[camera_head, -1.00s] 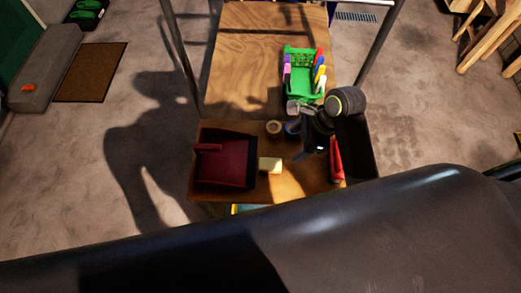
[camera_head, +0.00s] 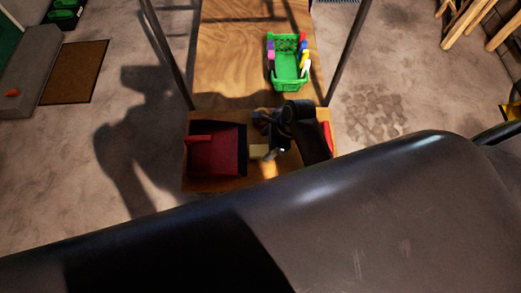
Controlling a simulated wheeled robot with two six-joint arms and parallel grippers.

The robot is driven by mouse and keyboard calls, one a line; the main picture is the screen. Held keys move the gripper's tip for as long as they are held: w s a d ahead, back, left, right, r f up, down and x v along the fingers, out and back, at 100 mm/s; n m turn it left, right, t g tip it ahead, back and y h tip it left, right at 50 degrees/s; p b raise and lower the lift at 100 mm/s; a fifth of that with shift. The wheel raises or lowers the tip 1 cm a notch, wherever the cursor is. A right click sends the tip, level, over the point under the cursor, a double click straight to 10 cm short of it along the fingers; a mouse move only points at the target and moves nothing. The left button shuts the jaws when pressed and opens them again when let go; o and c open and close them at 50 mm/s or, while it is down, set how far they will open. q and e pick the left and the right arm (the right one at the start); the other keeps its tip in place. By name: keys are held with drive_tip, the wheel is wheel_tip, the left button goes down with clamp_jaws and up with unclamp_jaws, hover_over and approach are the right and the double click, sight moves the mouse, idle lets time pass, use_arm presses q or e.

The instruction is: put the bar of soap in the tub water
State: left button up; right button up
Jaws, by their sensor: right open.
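The pale cream block that looks like the bar of soap (camera_head: 257,152) lies on the wooden table (camera_head: 268,185), just right of a dark red box-like thing. It is partly covered by my right gripper (camera_head: 272,148). That gripper is open and points down at the right side of the block; I cannot tell whether it touches it. My left gripper is not in view. No tub or water can be made out now; a large dark part of my own body covers the lower picture.
The dark red box-like thing (camera_head: 212,160) stands at the table's left. A green basket (camera_head: 288,72) with several colored items is on the wooden surface further back. A red object (camera_head: 327,138) is at the right edge. Metal posts (camera_head: 347,52) rise on both sides.

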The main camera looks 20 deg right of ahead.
sight(261, 150)
drive_tip(key=shift+p+x, duration=0.7)
drive_tip(key=shift+x, duration=1.9)
drive_tip(key=shift+d, duration=0.1)
drive_tip(key=c, duration=1.1)
drive_tip(key=shift+r, duration=0.1)
